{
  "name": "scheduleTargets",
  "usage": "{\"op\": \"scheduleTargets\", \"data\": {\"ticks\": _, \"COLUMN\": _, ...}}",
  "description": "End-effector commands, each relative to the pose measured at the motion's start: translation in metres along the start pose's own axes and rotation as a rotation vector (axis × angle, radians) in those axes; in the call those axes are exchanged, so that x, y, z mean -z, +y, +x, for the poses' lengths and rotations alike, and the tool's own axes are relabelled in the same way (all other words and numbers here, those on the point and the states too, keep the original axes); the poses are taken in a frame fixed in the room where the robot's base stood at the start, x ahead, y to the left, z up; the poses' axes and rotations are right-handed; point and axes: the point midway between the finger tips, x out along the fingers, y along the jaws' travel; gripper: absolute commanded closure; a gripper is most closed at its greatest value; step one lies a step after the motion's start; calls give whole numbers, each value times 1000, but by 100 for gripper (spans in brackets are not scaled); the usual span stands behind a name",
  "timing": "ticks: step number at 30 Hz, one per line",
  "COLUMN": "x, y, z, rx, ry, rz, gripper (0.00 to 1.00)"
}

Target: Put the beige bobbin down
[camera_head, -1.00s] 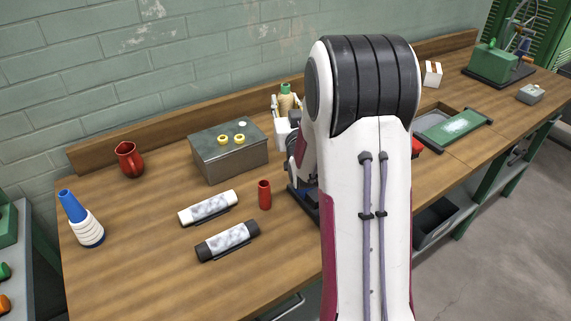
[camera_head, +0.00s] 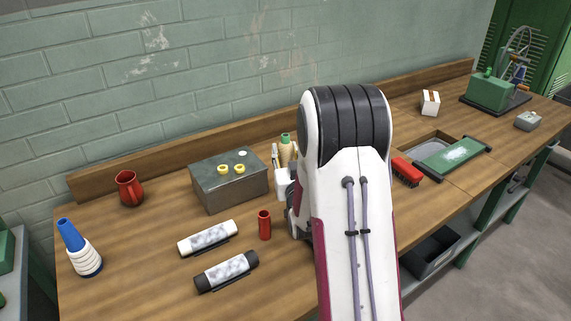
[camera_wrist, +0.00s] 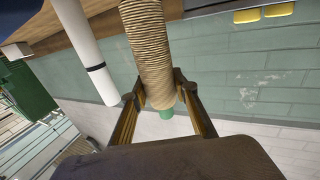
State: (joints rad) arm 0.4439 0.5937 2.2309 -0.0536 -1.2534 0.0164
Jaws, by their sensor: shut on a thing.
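The beige bobbin (camera_head: 285,152) is ribbed and has a green tip. In the head view it stands upright behind my arm, just right of the grey metal box, and its lower part is hidden. In the wrist view the bobbin (camera_wrist: 150,45) runs between the two fingers of my gripper (camera_wrist: 157,88), with the green end nearest the palm. My gripper is shut on it. Whether its base touches anything cannot be seen.
The grey metal box (camera_head: 225,190) with two yellow rings is close on the left. A red cylinder (camera_head: 264,225), a white roll (camera_head: 207,238) and a black-ended roll (camera_head: 226,271) lie or stand in front. A red brush (camera_head: 406,172) is right of my arm.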

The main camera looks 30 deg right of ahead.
Motion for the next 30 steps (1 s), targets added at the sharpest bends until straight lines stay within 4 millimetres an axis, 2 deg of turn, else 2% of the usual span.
{"op": "scheduleTargets", "data": {"ticks": 8, "x": -6, "y": 0, "z": 0, "rx": 0, "ry": 0, "rz": 0, "gripper": 95}}
{"op": "scheduleTargets", "data": {"ticks": 20, "x": -39, "y": 0, "z": 0, "rx": 0, "ry": -1, "rz": 0, "gripper": 95}}
{"op": "scheduleTargets", "data": {"ticks": 30, "x": -41, "y": 0, "z": 0, "rx": 0, "ry": 1, "rz": 0, "gripper": 95}}
